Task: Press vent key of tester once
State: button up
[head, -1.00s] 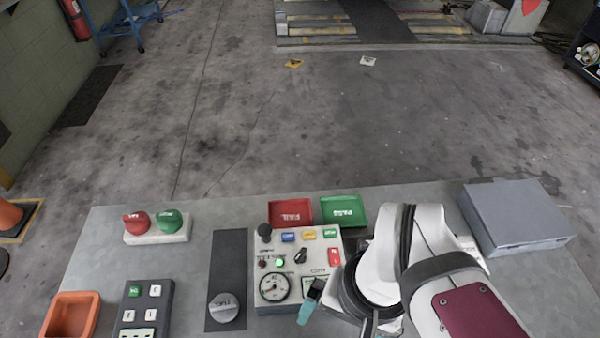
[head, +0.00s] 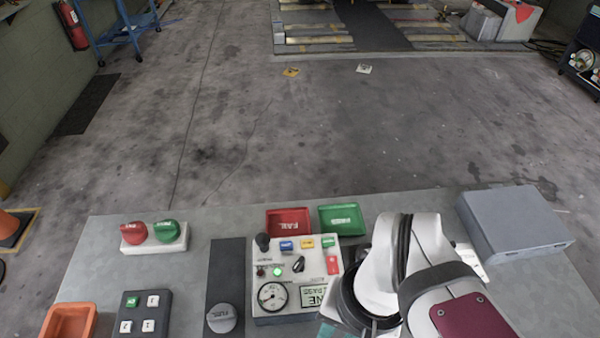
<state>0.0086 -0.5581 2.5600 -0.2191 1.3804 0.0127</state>
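The tester (head: 272,257) is a pale box at the front of the table. Its top carries a blue key (head: 287,245), a yellow key (head: 307,243), a green key (head: 327,241) and a red key (head: 333,265). The key labels are too small to read, so I cannot tell which is vent. A round gauge (head: 273,296), a lit green lamp (head: 277,271), a black lever (head: 298,264) and a display (head: 314,296) also show. My gripper (head: 335,329) shows only as a teal patch near the tester's front right corner. Its fingertips are mostly hidden by my arm.
A red tray (head: 288,213) and a green tray (head: 352,209) lie behind the tester. A grey box (head: 515,225) stands at the right. A dark keypad (head: 139,312), a grey knob (head: 221,319), two mushroom buttons (head: 153,243) and an orange bin (head: 60,327) are at the left.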

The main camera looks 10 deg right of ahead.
grip_shut()
dwell(1.1)
